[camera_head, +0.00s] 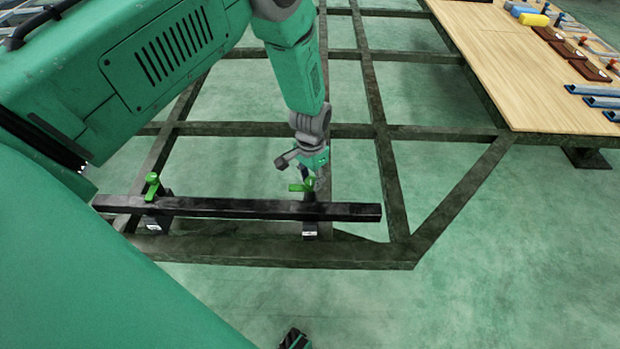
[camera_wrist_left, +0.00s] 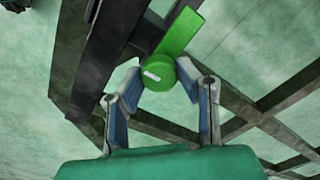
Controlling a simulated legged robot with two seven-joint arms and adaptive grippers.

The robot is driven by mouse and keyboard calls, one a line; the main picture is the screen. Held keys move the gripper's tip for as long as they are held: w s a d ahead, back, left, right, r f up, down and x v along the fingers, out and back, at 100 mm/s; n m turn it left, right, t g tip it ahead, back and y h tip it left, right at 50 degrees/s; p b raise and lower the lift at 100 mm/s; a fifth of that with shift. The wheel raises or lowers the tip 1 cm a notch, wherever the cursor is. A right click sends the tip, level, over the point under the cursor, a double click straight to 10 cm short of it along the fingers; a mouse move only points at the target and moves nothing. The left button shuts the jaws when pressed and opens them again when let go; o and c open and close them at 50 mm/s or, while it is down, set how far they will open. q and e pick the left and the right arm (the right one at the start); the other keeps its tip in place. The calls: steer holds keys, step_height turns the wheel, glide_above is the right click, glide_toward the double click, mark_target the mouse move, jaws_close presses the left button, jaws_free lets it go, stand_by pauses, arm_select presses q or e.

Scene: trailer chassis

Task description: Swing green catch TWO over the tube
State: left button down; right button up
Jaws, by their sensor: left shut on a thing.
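The black square tube (camera_head: 240,208) lies level across two dark supports on the chassis frame. One green catch (camera_head: 152,187) stands at the tube's left support. A second green catch (camera_head: 296,188) is at the right support, just beyond the tube. My left gripper (camera_head: 308,178) is at this second catch. In the left wrist view, the fingers of my left gripper (camera_wrist_left: 162,100) are on either side of the round end of the green catch (camera_wrist_left: 182,38), closed on it. No number shows on either catch.
The dark chassis frame (camera_head: 385,165) has crossing beams with open gaps to the green floor. A wooden table (camera_head: 500,70) at the right carries blue, yellow and brown parts. The floor at the lower right is clear.

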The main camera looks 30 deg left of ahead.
arm_select(q)
steer(key=c, duration=2.3)
jaws_free()
steer(key=shift+s+d+f+n+p, duration=0.15)
steer(key=shift+n+p, duration=0.3)
steer(key=shift+n, duration=0.55)
steer(key=n+p, duration=0.1)
steer(key=n, duration=0.2)
steer(key=shift+s+n, duration=0.1)
steer(key=shift+n, duration=0.2)
steer(key=n, duration=0.2)
steer(key=shift+n+p, duration=0.3)
steer(key=shift+n, duration=0.1)
steer(key=n, duration=0.4)
steer(key=shift+s+f+n+p, duration=0.1)
steer(key=shift+n+p, duration=0.2)
steer(key=n, duration=0.4)
steer(key=shift+n, duration=0.3)
steer(key=o, duration=1.1)
steer(key=shift+w, duration=0.2)
